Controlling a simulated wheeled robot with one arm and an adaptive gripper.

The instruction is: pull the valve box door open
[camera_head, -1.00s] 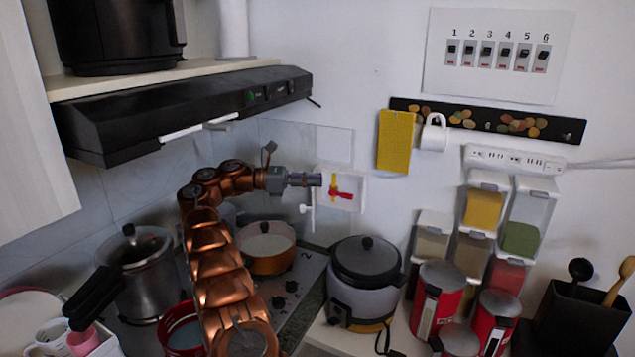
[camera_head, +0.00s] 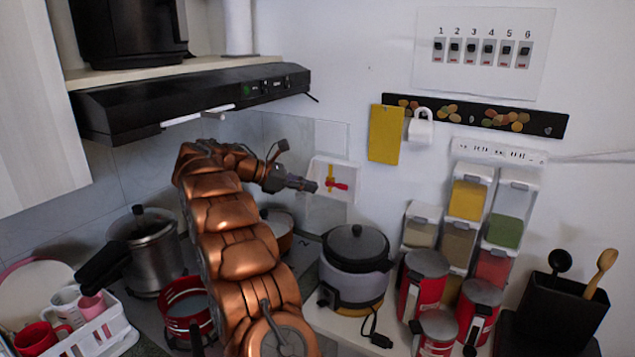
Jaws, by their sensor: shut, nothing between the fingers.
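The valve box (camera_head: 348,168) is a small white box on the wall, right of the cooker hood. Its front is uncovered, so a yellow lever and a red valve handle (camera_head: 341,186) show inside. A faint pale panel (camera_head: 325,212) shows below the box; I cannot tell whether it is the door. My gripper (camera_head: 315,187) is shut and empty, its tips at the box's left side, close to the valves. I cannot tell whether it touches the box. My arm and gripper cover part of the box's left side.
The black cooker hood (camera_head: 195,102) juts out above my arm. A rice cooker (camera_head: 355,262) stands below the box, with an orange pot (camera_head: 278,228) on the hob to its left.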

